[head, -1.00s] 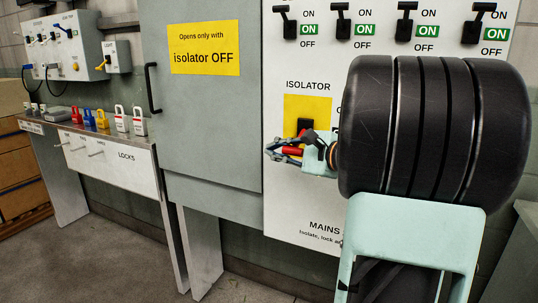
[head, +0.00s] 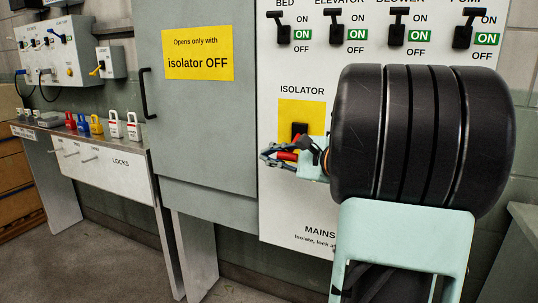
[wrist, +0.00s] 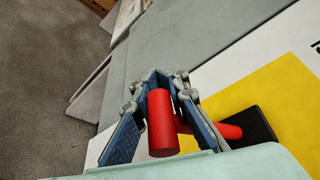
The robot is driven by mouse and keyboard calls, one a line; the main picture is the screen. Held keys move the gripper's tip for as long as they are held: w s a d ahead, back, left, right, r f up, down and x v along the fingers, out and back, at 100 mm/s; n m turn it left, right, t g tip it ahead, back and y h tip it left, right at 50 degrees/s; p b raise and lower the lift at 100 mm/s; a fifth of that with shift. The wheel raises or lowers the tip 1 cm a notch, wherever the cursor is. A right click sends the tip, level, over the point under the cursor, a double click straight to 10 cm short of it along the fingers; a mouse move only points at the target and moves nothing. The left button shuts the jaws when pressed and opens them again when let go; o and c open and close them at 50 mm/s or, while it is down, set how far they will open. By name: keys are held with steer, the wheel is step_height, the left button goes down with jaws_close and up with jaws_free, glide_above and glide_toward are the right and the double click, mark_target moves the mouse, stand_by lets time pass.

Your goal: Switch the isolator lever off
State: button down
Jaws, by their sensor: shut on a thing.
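The isolator lever has a red handle (wrist: 162,124) and a red stem running to a black base (wrist: 255,125) on a yellow plate (wrist: 275,85). In the head view the black base (head: 299,130) shows below the word ISOLATOR, with a bit of the red handle (head: 286,156) below it. My gripper (wrist: 160,78) is shut on the red handle, one blue-padded finger on each side. In the head view my gripper (head: 274,157) is at the lower edge of the yellow plate. My arm hides the markings to the right of the lever.
A grey cabinet door (head: 200,120) with a yellow sign and black handle (head: 148,93) stands left of the panel. Several black switches (head: 357,30) line the panel top. A shelf (head: 105,157) at left carries coloured padlocks (head: 96,125). Floor below is clear.

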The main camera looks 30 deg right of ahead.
steer(key=shift+d+f+m+h, duration=0.15)
steer(key=shift+d+m+h, duration=0.15)
steer(key=shift+d, duration=0.4)
steer(key=c, duration=2.4)
jaws_free()
steer(key=o, duration=0.6)
steer(key=shift+w+d+f, duration=0.15)
steer(key=shift+w+f, duration=0.05)
steer(key=shift+c, duration=0.2)
steer(key=shift+r, duration=0.1)
steer(key=shift+s+r, duration=0.1)
steer(key=shift+a, duration=0.2)
steer(key=shift+s, duration=0.3)
steer(key=v, duration=1.1)
steer(key=shift+s+d, duration=0.2)
steer(key=shift+d, duration=0.05)
